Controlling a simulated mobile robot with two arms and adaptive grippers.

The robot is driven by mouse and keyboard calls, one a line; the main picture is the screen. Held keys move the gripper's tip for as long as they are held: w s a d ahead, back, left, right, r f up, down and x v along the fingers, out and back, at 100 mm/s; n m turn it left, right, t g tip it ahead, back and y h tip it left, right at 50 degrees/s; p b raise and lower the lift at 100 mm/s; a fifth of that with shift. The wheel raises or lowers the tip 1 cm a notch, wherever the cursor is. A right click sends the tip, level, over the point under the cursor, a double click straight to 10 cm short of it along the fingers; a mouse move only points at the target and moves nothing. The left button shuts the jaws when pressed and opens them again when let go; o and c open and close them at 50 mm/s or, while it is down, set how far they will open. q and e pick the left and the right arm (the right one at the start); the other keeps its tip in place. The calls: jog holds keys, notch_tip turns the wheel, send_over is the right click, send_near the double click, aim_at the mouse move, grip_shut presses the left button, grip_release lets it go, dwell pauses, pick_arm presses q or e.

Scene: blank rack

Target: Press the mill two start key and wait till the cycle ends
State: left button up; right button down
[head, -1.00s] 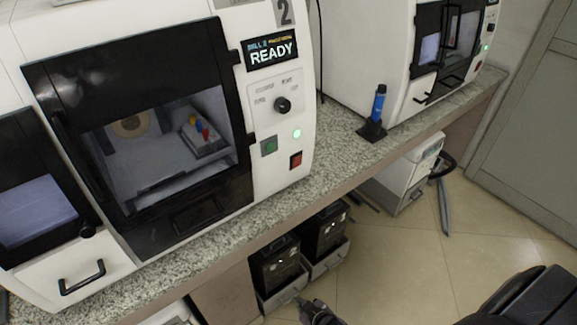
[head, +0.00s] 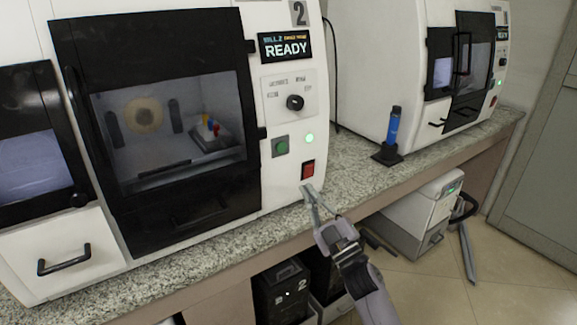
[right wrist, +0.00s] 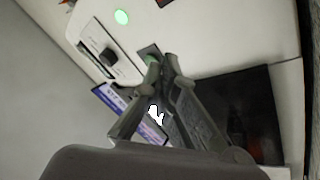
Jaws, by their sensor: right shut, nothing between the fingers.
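Mill two (head: 205,215) is the white machine marked "2", with its dark door shut and its display (head: 286,48) reading READY. Its green start key (head: 281,146) sits beside a lit green lamp (head: 309,138), above a red key (head: 308,169). My right gripper (head: 311,191) is shut and empty, its tips just below the red key in the head view. In the right wrist view the gripper (right wrist: 161,62) points toward the panel, and the green key (right wrist: 148,51) shows partly hidden behind the tips. Contact cannot be told. My left gripper is out of view.
Another white machine (head: 375,70) stands to the right on the speckled counter (head: 345,165). A blue item in a black stand (head: 394,126) is between the machines. Black boxes (head: 282,293) sit below the counter.

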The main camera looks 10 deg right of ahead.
pick_arm(q)
jog(key=b, duration=0.1)
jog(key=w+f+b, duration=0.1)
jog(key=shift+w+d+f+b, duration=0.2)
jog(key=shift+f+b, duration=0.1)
pick_arm(e)
jog(key=s+a+r+n+y, duration=0.1)
jog(key=s+r+n+y, duration=0.3)
jog(key=r, duration=0.5)
jog(key=shift+s+n+y, duration=0.4)
jog(key=shift+n+y, duration=0.5)
jog(key=shift+y, duration=0.1)
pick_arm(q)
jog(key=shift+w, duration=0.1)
pick_arm(e)
jog(key=shift+w+a, duration=0.1)
